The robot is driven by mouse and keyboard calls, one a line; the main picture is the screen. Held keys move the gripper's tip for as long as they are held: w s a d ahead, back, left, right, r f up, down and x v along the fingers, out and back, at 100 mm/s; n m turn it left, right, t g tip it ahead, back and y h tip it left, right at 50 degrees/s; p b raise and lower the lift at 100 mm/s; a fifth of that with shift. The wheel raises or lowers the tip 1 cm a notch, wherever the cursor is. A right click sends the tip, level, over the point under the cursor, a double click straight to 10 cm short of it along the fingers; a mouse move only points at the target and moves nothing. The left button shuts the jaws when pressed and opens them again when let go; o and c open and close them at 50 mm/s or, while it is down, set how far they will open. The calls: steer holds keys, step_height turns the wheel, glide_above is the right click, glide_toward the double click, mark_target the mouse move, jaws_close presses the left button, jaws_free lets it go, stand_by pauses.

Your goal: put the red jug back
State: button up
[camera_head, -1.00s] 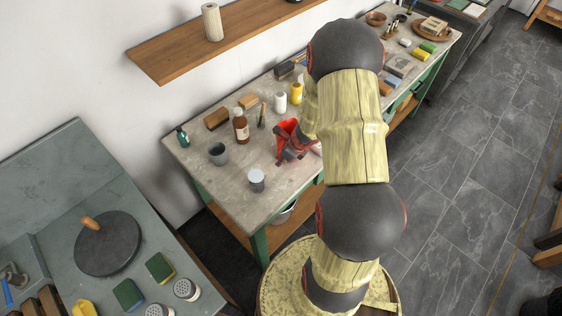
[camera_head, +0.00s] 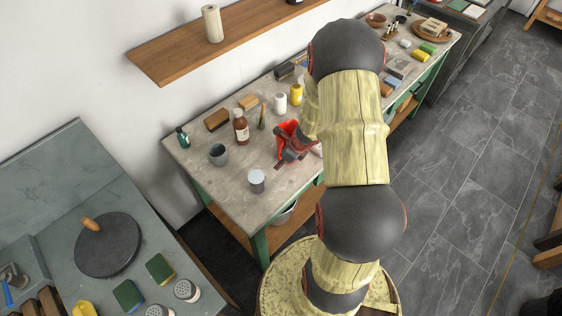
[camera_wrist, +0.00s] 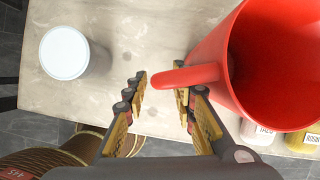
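The red jug (camera_head: 287,128) stands on the grey-topped workbench (camera_head: 225,190), partly hidden by my gripper in the head view. In the wrist view the jug (camera_wrist: 280,60) fills the right side, with its open mouth showing and its handle (camera_wrist: 188,76) pointing left. My gripper (camera_wrist: 162,92) is open, with a clear gap between its fingertips. The handle's outer end lies over this gap, and the handle crosses above the right fingertip. I cannot tell whether they touch. My gripper (camera_head: 291,150) is at the near side of the jug in the head view.
A white-lidded container (camera_head: 257,180) stands left of my gripper, and it shows in the wrist view (camera_wrist: 64,52). A grey mug (camera_head: 218,154), a brown bottle (camera_head: 241,128) and a yellow bottle (camera_head: 296,94) stand nearby. A wooden shelf (camera_head: 165,65) is on the wall.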

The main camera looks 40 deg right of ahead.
steer(key=p+v, duration=0.3)
steer(key=v, duration=0.8)
steer(key=w+a+r+n+y, duration=0.1)
steer(key=a+r+n, duration=1.55)
steer(key=r, duration=0.35)
steer(key=s+a+r+n+h, duration=0.1)
steer(key=s+a+r+n, duration=0.3)
steer(key=s+r+n, duration=0.2)
steer(key=s+a+r+n+t+h, duration=0.1)
steer(key=s+a+r+n, duration=0.3)
steer(key=n, duration=0.6)
steer(key=s+r, duration=0.2)
steer(key=s, duration=0.1)
steer(key=shift+s, duration=0.35)
